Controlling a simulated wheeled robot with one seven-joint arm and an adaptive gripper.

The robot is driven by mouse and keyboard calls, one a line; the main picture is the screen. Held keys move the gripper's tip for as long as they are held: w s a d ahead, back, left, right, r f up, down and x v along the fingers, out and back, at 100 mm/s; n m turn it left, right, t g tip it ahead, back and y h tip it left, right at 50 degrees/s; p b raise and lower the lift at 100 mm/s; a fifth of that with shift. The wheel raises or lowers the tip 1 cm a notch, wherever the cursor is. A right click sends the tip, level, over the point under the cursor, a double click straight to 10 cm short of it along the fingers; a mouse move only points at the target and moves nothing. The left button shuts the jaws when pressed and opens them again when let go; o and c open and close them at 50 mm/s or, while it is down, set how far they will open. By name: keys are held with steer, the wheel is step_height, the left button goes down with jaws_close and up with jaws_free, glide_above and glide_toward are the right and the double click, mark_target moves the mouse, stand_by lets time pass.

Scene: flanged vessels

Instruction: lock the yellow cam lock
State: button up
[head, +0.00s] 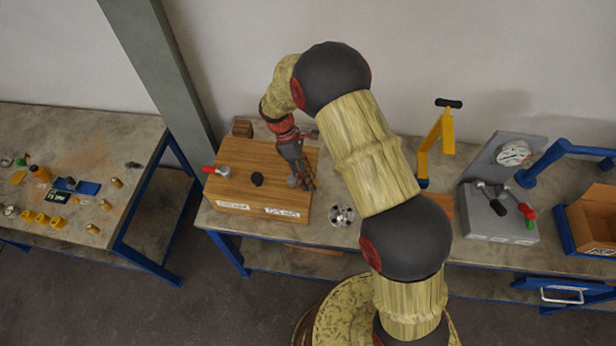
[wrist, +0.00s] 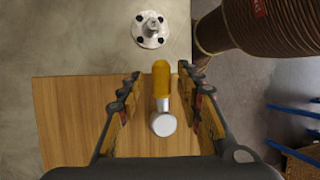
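The yellow cam lock (wrist: 161,78) shows in the wrist view as a yellow grip on a metal stem with a round silver hub (wrist: 163,124). It sits on the wooden board (wrist: 70,120), its grip pointing up the picture. My gripper (wrist: 159,74) is open, with one finger on each side of the yellow grip and a visible gap on both sides. In the head view my gripper (head: 306,180) is low over the right part of the wooden board (head: 240,160) and hides the yellow grip there.
On the board are a red-handled lever (head: 216,171) and a black knob (head: 257,179). A flanged metal disc (head: 341,215) lies right of the board. Farther right stand a yellow post (head: 447,130) and a grey box with levers (head: 490,225). Another table (head: 100,130) is at left.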

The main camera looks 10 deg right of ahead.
steer(key=v, duration=1.2)
stand_by(0.6)
steer(key=s+f+m, duration=0.1)
steer(key=m, duration=0.1)
steer(key=s+f+m, duration=0.1)
steer(key=s+m, duration=0.1)
steer(key=shift+a+f+y, duration=0.15)
steer(key=shift+y, duration=0.15)
steer(key=s+d+r+m+t+y+b, duration=0.1)
steer(key=s+d+r+m+t+b, duration=0.1)
steer(key=s+b, duration=0.5)
steer(key=s+d+r+m+t+y+b, duration=0.1)
steer(key=s+d+r+m+t+b, duration=0.1)
steer(key=s+d+m+t+b, duration=0.2)
steer(key=s+d+r+m+t+b, duration=0.2)
steer(key=s+d+m+t+b, duration=0.1)
steer(key=s+b, duration=0.7)
steer(key=s+d+m, duration=0.1)
steer(key=s+d, duration=0.1)
steer(key=s, duration=0.1)
steer(key=shift+s+d+m+t+y, duration=0.15)
steer(key=shift+d+m+t+y, duration=0.05)
steer(key=shift+m+t+y, duration=0.2)
